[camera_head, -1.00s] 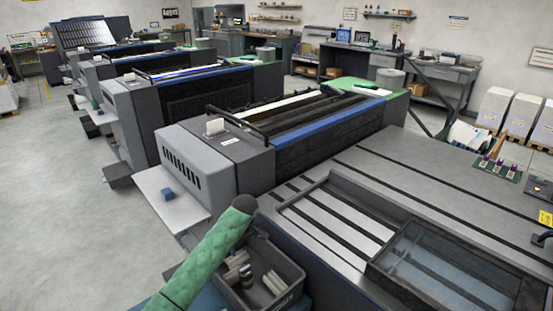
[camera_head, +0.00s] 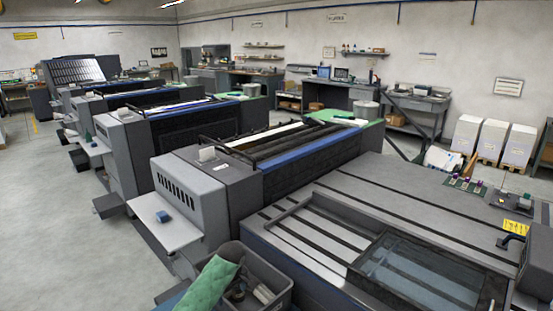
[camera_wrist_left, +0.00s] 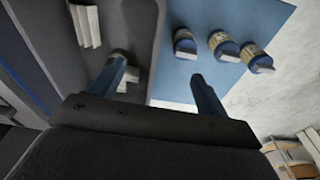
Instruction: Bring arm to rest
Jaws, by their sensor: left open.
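My left arm (camera_head: 213,284), in a green quilted cover, comes up from the bottom edge of the head view, over the left side of a dark grey bin (camera_head: 284,288). My left gripper (camera_wrist_left: 157,67) shows clearly in the left wrist view, its two bluish fingers spread apart with nothing held between them. Below the fingers are the dark bin (camera_wrist_left: 140,25) on the left and a light blue surface (camera_wrist_left: 265,14) on the right. In the head view I cannot make out the left gripper's fingers. My right gripper is not in view.
White blocks (camera_wrist_left: 87,25) lie in the bin. Several blue-and-tan jars (camera_wrist_left: 223,45) are on the blue surface. A large grey press (camera_head: 330,190) and its flat bed (camera_head: 390,190) fill the middle and right. Open floor (camera_head: 45,220) lies at the left.

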